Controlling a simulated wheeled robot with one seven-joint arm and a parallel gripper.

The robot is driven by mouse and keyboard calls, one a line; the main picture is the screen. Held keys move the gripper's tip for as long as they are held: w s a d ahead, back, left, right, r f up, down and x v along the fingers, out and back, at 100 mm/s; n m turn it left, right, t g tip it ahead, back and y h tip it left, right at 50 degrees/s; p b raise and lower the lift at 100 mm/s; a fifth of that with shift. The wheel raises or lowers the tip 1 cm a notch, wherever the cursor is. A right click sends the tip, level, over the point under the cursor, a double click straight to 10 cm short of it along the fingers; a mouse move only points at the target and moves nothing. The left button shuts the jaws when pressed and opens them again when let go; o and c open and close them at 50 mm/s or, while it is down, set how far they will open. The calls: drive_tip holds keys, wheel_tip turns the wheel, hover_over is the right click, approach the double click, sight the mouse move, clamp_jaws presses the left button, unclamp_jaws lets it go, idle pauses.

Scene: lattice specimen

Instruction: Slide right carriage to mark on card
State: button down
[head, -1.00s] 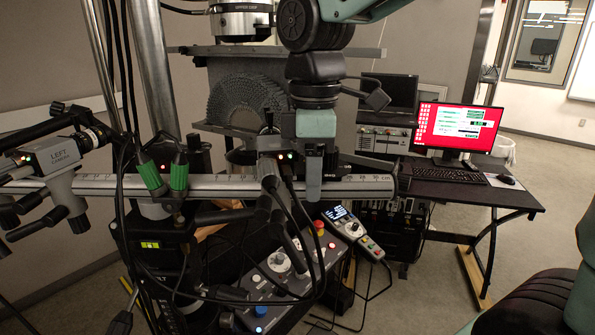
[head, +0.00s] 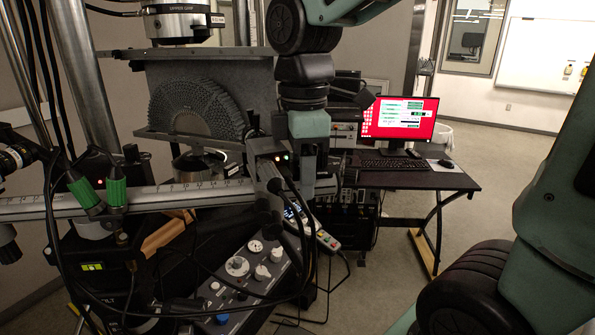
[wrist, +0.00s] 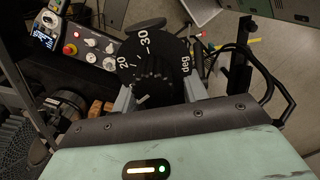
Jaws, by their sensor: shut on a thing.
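In the wrist view, the two grey fingers (wrist: 157,95) stand on either side of the carriage's black angle dial (wrist: 155,62), marked 20, -30 and deg. The exact grip contact is hard to see. The rail's right end is mostly hidden behind my gripper. I cannot make out the card or its mark.
Black cables (head: 50,190) loop in front of the rail. A control box (head: 245,275) with knobs sits below, also seen in the wrist view (wrist: 92,42). A grey specimen plate (head: 250,90) with a fan-shaped lattice (head: 197,108) stands behind. A desk (head: 425,178) with a monitor is at right.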

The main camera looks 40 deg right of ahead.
drive_tip(key=c, duration=0.7)
unclamp_jaws()
wheel_tip(320, 180, up, 6)
drive_tip(key=p, duration=0.5)
drive_tip(key=shift+r, duration=0.1)
wheel_tip(320, 180, up, 17)
drive_tip(key=b, duration=0.2)
drive_tip(key=shift+r+b, duration=0.15)
drive_tip(key=shift+b, duration=0.15)
